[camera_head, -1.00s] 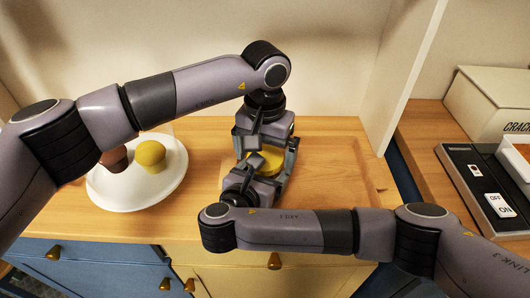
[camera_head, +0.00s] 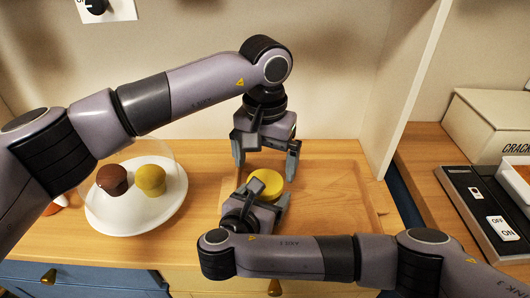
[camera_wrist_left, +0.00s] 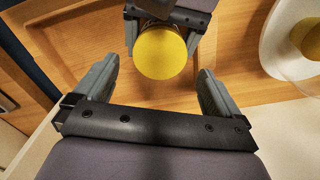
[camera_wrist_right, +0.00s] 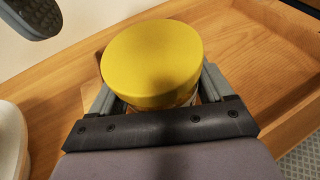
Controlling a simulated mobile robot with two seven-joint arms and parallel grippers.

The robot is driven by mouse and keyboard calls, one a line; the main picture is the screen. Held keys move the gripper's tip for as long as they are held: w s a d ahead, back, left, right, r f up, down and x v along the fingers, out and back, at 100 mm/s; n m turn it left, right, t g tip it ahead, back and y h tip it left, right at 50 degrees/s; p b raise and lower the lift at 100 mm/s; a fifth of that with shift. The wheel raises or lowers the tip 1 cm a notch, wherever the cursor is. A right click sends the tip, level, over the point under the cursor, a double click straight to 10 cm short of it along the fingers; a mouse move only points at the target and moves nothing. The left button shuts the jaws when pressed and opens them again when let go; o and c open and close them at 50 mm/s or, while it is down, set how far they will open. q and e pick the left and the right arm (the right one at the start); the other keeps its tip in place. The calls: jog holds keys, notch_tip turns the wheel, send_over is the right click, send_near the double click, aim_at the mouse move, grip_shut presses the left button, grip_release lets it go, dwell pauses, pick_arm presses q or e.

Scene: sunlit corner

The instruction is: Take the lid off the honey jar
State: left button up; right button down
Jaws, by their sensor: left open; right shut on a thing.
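The honey jar stands upright on the wooden tray, mostly hidden by my right gripper; a strip of its body (camera_wrist_right: 188,101) shows in the right wrist view. Its round yellow lid (camera_head: 266,184) is on top, and it also shows in the left wrist view (camera_wrist_left: 160,52) and the right wrist view (camera_wrist_right: 152,62). My right gripper (camera_head: 262,192) is shut on the jar below the lid, a finger on either side. My left gripper (camera_head: 265,164) is open and empty, above and behind the lid, apart from it. Its two fingers also show in the left wrist view (camera_wrist_left: 152,85).
A white plate (camera_head: 130,222) with a brown muffin (camera_head: 112,180) and a yellow muffin (camera_head: 150,180) under a clear cover is at the left. A cracker box (camera_head: 490,120) and a switch panel (camera_head: 485,215) are at the right, beyond a white upright panel (camera_head: 412,75). The tray's right part is bare.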

aim_at(265, 181)
pick_arm(q)
jog(key=shift+f, duration=2.5)
jog(key=c, duration=1.1)
jog(key=o, duration=1.1)
jog(key=shift+o, duration=0.2)
jog(key=shift+r, duration=0.15)
notch_tip(265, 181, up, 4)
jog(key=shift+r, duration=0.15)
pick_arm(e)
grip_release()
jog(key=shift+s, duration=0.1)
